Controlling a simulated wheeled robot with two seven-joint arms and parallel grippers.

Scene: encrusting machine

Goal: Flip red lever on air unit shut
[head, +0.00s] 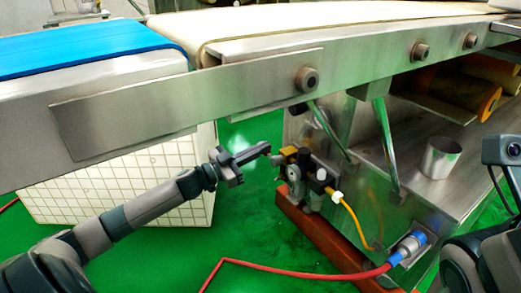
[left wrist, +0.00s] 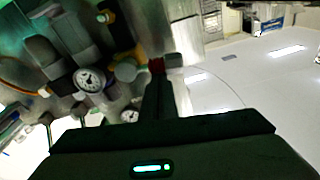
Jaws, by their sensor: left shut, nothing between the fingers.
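The air unit (head: 305,178) is a cluster of grey, black and brass parts on the side of the steel machine. In the left wrist view it shows with a round gauge (left wrist: 89,79). A small red piece (left wrist: 156,66), likely the lever, shows at my fingertips and is mostly hidden by them. In the head view I cannot make the lever out clearly. My left gripper (head: 266,151) is shut and empty, its tips just left of the air unit. Whether they touch the red piece I cannot tell. My right arm shows at the lower right, its fingers out of view.
A steel conveyor frame (head: 190,105) with a blue belt (head: 85,45) runs above my left arm. A white tiled crate (head: 130,185) stands behind the arm. A yellow hose (head: 355,222) and a red hose (head: 290,271) run near the unit. A metal cup (head: 440,158) stands on the machine.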

